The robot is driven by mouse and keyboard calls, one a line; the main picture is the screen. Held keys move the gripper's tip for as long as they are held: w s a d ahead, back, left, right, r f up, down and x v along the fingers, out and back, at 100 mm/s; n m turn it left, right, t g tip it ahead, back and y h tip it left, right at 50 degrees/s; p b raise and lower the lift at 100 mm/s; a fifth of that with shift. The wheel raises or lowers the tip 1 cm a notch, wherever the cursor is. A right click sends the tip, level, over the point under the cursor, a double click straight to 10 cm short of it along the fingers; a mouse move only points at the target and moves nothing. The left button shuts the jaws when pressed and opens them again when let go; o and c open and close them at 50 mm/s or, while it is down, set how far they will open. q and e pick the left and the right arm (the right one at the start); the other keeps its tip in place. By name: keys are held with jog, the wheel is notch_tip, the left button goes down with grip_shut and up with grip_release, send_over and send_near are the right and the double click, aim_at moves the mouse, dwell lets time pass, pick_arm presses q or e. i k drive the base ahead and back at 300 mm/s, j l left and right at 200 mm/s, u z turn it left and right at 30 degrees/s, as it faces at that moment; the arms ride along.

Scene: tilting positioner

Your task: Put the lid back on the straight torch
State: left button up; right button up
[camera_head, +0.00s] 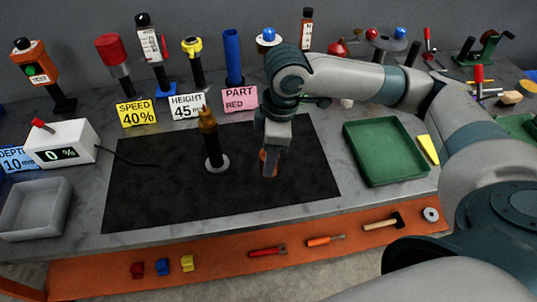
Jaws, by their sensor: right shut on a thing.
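An upright black torch-like post (212,146) with an amber-brown tapered top stands on a round light base on the dark mat (150,195). It looks straight and not tilted. My right gripper (268,163) points down over the mat, to the right of the post and apart from it. It is shut on a small orange-brown thing, of which only a sliver shows at the fingers. Most of that thing is hidden, so I cannot tell for sure that it is the lid. My left gripper is not in view.
A green tray (384,182) lies right of the mat, and a grey bin (35,208) at the far left. A white display box (62,143) trails a cable onto the mat. Signs and several upright tools line the back. The mat's left and front are clear.

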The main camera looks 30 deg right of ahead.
aim_at(217, 163)
jog(key=k+l+u, duration=0.2)
jog(key=l, duration=0.25)
jog(key=k+l+u, duration=0.25)
jog(key=l, duration=0.2)
jog(key=k+l+u, duration=0.2)
jog(key=k+l, duration=0.1)
jog(key=l, duration=0.1)
